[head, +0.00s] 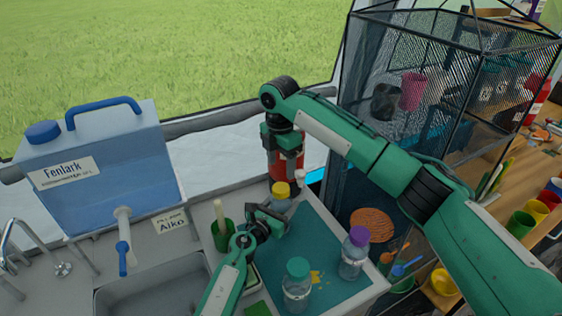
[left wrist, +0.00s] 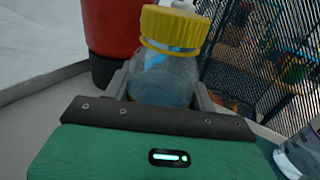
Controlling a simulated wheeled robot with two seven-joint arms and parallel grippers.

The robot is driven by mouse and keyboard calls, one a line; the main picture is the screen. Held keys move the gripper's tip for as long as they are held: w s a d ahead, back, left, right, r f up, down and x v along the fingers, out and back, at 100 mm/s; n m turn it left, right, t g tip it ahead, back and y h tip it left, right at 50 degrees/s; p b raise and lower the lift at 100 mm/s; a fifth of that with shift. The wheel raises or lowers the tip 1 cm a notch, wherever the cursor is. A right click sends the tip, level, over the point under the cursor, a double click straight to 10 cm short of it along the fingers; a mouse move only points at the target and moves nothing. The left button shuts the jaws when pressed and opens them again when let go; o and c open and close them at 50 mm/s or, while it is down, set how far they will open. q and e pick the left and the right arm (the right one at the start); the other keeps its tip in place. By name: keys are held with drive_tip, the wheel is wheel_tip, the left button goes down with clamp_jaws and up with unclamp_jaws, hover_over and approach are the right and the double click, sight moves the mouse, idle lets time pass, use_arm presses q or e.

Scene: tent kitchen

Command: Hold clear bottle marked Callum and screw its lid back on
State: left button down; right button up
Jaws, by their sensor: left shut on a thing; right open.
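A clear bottle (head: 279,204) with a yellow lid (head: 281,189) stands at the back of the teal mat. My left gripper (head: 270,218) is shut on this bottle, below the lid. In the left wrist view the bottle (left wrist: 163,78) is upright between the fingers, and the yellow lid (left wrist: 175,27) sits on its top. I cannot tell whether the lid is screwed tight. No name on it is readable; Callum's mark does not show. My right gripper (head: 281,172) points down, open and empty, just above or behind the yellow lid; the exact gap is unclear.
Clear bottles with a teal lid (head: 297,268) and a purple lid (head: 358,236) stand nearer on the mat (head: 330,290). A red container (head: 291,163) stands behind. A green cup (head: 222,236), blue water tank (head: 100,170) and sink (head: 150,290) are left; a mesh cabinet (head: 420,80) is right.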

sight(281, 188)
drive_tip(key=shift+r+n, duration=0.15)
drive_tip(key=shift+n, duration=0.85)
drive_tip(key=shift+f, duration=4.05)
drive_tip(key=shift+c, duration=0.4)
